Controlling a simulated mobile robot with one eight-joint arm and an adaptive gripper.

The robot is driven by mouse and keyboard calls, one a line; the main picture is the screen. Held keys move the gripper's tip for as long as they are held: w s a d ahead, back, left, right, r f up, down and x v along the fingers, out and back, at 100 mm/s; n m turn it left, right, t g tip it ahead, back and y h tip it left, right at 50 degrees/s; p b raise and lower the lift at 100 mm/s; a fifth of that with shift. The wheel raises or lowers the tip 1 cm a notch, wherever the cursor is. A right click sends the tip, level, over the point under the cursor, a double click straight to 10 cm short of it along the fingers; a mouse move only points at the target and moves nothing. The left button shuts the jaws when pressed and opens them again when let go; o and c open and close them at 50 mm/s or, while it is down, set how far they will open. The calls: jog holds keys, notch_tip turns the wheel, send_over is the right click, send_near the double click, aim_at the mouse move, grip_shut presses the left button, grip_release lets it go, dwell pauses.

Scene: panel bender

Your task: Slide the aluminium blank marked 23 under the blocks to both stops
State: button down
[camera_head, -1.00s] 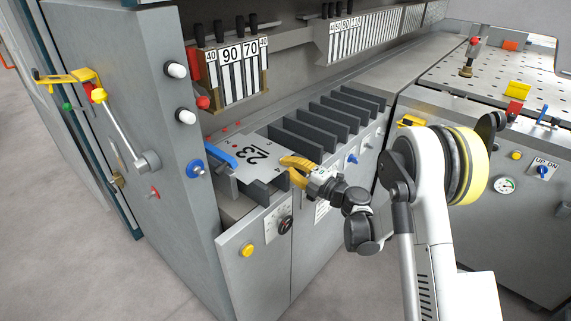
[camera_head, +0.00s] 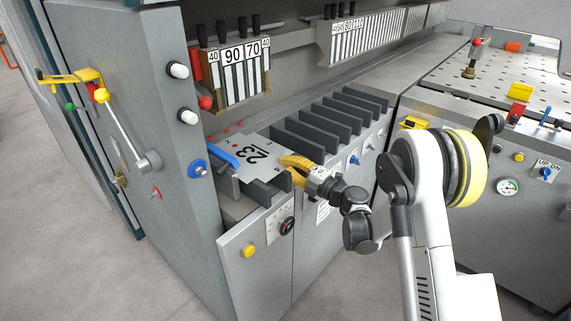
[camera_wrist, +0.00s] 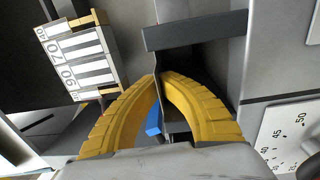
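The aluminium blank marked 23 (camera_head: 262,156) lies flat at the left end of the machine's front, a blue bar (camera_head: 222,156) along its left side. My gripper (camera_head: 287,161) has its yellow fingers closed on the blank's right edge. In the wrist view the fingertips (camera_wrist: 159,80) meet around a thin dark edge, seen almost end-on. The blocks (camera_head: 238,76), labelled 40, 90, 70 and 40, hang above and behind the blank, with a visible gap. They also show in the wrist view (camera_wrist: 80,60). I cannot make out both stops or any contact with them.
Dark upright plates (camera_head: 325,130) stand in a row right of the blank. More narrow blocks (camera_head: 355,40) hang further right. A grey side housing (camera_head: 165,130) with knobs and a lever closes off the left. A perforated table (camera_head: 500,70) is at the far right.

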jog(key=shift+a, duration=0.15)
jog(key=c, duration=1.5)
grip_release()
jog(key=shift+s, duration=0.1)
jog(key=shift+c, duration=0.2)
jog(key=shift+s+d, duration=0.15)
jog(key=shift+d, duration=0.2)
jog(key=v, duration=1.1)
jog(key=shift+s, duration=0.1)
